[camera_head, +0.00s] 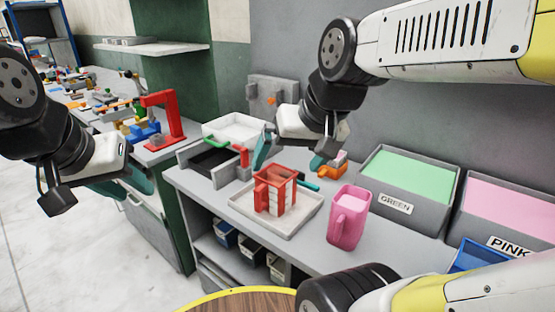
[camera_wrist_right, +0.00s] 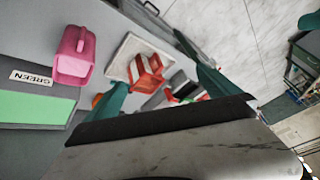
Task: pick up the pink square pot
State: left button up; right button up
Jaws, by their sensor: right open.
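The pink square pot (camera_head: 346,220) stands upright on the grey bench, right of a white tray, its handle facing the front. It also shows in the right wrist view (camera_wrist_right: 72,60), at the upper left. My right gripper (camera_head: 288,166) is open and empty. It hangs above the back of the bench, behind and to the left of the pot, apart from it. My left gripper (camera_head: 125,187) is at the far left, away from the pot, with its teal fingers apart and nothing between them.
A red pot-like frame (camera_head: 276,190) stands on the white tray (camera_head: 302,218) beside the pink pot. Behind are an orange piece (camera_head: 332,171), a GREEN-labelled bin (camera_head: 428,212) and a PINK-labelled bin (camera_head: 485,232). A red press (camera_head: 165,118) stands at the left.

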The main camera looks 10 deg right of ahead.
aim_at(349, 206)
jog(key=l+z, duration=0.1)
jog(key=z, duration=1.15)
